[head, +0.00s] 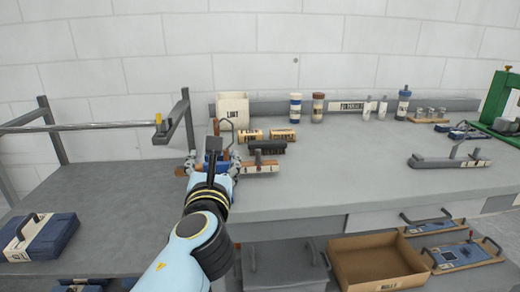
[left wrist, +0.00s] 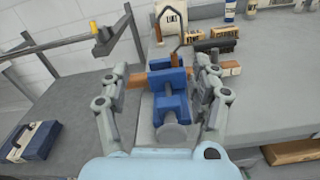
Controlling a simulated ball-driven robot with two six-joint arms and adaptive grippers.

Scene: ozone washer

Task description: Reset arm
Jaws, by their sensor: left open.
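My left gripper (head: 212,165) reaches over the left end of the grey workbench (head: 340,180) in the head view. In the left wrist view its two fingers (left wrist: 165,98) are spread apart. Between and beyond them is a blue block-like object (left wrist: 168,78) with a grey round knob; I cannot tell whether the fingers touch it. A wooden bar (head: 262,168) lies by the gripper's right side, partly hidden by it. My right gripper does not show.
A metal rail frame (head: 90,126) stands left of the bench. A cardboard box (head: 345,262) is below. The bench middle is clear.

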